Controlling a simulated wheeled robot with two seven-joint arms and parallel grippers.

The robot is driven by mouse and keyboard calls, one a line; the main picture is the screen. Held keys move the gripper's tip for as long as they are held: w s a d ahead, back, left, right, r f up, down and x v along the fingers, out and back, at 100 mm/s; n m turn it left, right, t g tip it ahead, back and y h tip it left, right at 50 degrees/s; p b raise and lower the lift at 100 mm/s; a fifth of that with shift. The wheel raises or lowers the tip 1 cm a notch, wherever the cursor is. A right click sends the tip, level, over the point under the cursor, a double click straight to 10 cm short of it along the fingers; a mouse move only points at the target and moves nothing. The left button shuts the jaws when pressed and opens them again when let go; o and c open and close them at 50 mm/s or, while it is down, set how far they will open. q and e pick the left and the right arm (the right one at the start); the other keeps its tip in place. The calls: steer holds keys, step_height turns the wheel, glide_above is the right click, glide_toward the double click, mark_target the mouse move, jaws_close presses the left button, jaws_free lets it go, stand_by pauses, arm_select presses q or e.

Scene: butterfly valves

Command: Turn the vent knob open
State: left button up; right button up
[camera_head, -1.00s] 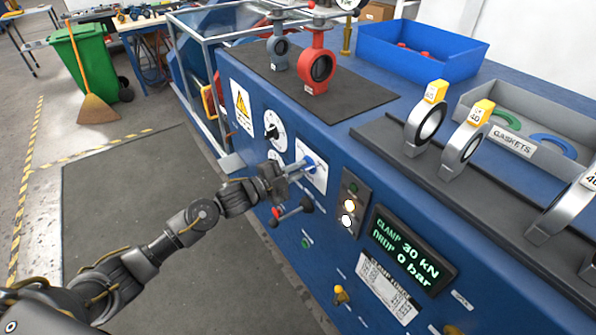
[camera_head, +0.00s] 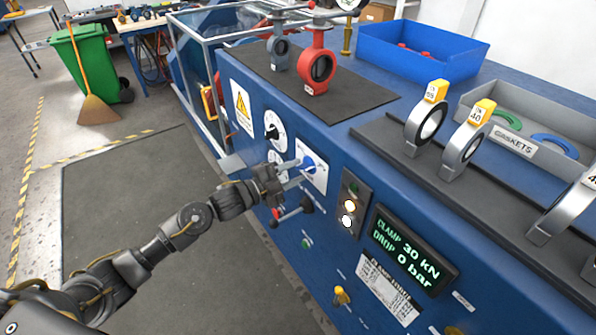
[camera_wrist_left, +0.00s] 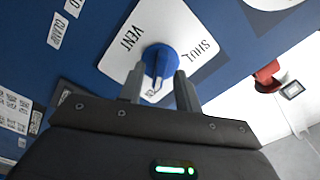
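The vent knob (camera_head: 308,162) is blue and sits on a white plate (camera_head: 318,177) on the front of the blue bench. In the left wrist view the knob (camera_wrist_left: 160,60) shows between VENT, printed on the left, and SHUT, on the right. Its raised grip runs roughly up and down the picture, towards my gripper. My left gripper (camera_head: 299,170) is in front of the knob. In the wrist view its fingers (camera_wrist_left: 160,82) are apart, with the knob visible beyond and between the tips; no contact shows. The lower plate is partly hidden. My right gripper is out of view.
A white dial with a black knob (camera_head: 272,131) is left of the plate. A red-tipped lever (camera_head: 295,211) is just below my gripper. An indicator-light panel (camera_head: 350,203) and a display (camera_head: 413,250) reading 30 kN and 0 bar are to the right.

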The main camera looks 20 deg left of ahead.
arm_select(q)
steer(key=b+v, duration=0.1)
steer(key=v, duration=0.8)
steer(key=shift+s+b, duration=0.15)
steer(key=shift+b, duration=0.25)
steer(key=shift+a, duration=0.1)
